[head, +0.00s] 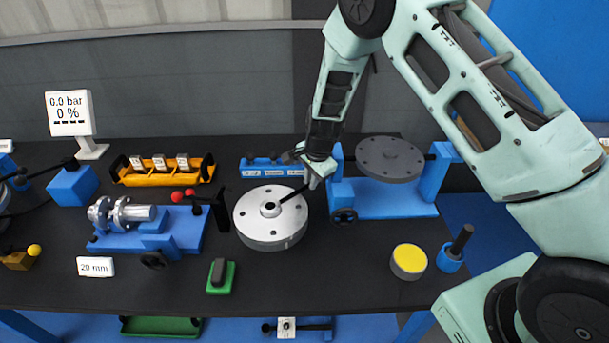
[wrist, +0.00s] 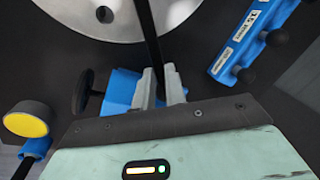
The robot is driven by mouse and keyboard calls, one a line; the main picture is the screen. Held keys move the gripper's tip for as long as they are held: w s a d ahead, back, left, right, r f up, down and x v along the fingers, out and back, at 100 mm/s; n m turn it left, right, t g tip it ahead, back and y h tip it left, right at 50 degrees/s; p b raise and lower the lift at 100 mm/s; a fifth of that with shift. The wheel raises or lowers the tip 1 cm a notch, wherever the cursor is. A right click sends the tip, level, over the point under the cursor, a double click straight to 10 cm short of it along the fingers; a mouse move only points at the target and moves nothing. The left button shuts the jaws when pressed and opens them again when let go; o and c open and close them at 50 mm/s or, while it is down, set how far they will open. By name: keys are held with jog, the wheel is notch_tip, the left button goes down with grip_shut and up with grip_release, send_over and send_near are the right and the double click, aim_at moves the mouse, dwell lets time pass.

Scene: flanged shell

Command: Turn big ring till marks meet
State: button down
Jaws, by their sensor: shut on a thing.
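A large pale round flange (head: 268,228) with a ring of holes and a raised hub lies flat on the dark bench, and part of it shows at the top of the wrist view (wrist: 115,14). A black bar (head: 291,195) runs outward from near its hub past its rim. My gripper (head: 314,180) is at the bar's outer end, at the flange's right rear side. In the wrist view my gripper (wrist: 163,88) has its two fingers closed on the black bar (wrist: 150,35). I cannot make out any alignment marks on the flange in either view.
A darker grey disc (head: 390,157) sits in a blue stand (head: 385,205) close to the right. A blue tool holder (head: 272,170) is behind. A blue fixture (head: 190,225) stands left, a green block (head: 221,277) and yellow-topped cylinder (head: 408,262) in front. Bench between them is clear.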

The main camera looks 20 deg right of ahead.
jog(key=shift+s+d+m, duration=0.2)
jog(key=shift+s+m, duration=0.6)
jog(key=shift+s, duration=0.15)
jog(key=c, duration=1.5)
grip_release()
jog(key=shift+o, duration=0.2)
jog(key=shift+r, duration=0.15)
jog(key=s+r+b, duration=0.2)
jog(key=s+r, duration=0.1)
jog(key=r, duration=1.3)
jog(key=shift+s+d+r, duration=0.2)
jog(key=shift+d+r, duration=0.2)
